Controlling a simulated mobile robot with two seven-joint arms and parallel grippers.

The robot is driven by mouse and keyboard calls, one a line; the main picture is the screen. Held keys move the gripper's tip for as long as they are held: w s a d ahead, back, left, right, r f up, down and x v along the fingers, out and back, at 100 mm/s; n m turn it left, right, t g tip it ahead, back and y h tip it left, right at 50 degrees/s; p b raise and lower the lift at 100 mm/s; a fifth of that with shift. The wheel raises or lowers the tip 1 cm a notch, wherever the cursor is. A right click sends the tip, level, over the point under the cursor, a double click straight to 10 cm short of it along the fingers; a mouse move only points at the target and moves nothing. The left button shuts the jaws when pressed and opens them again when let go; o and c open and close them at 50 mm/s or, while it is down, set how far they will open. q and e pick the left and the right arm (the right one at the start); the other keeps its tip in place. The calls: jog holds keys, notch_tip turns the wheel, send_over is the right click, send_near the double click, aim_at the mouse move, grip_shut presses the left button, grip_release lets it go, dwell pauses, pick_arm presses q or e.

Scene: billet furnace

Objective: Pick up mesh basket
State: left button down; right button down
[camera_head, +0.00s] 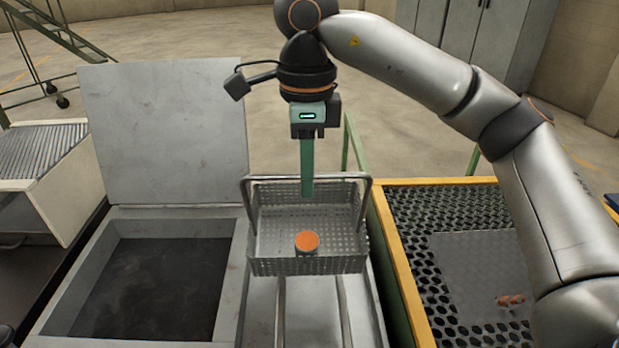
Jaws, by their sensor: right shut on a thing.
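The mesh basket (345,262) is a grey perforated metal box with a raised tube handle. It shows at the middle of the head view, roughly level, above the two rails right of the open well. I cannot tell whether it rests on the rails or hangs just above them. A short cylinder with an orange top (307,241) stands inside it. My right gripper (307,190) points straight down at the bar of the handle, with its green fingers shut on the basket there. My left gripper is not in view.
The open dark well (150,290) lies left of the basket, with its grey lid (165,130) raised behind. A yellow-edged table (398,262) with a perforated black top stands close on the right. A small copper-coloured part (511,300) lies on it. A roller table (45,150) is at far left.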

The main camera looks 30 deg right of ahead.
jog(key=s+a+r, duration=0.6)
jog(key=s, duration=0.2)
jog(key=shift+s+a, duration=0.2)
jog(key=shift+s, duration=0.1)
jog(key=shift+w, duration=0.15)
dwell(0.5)
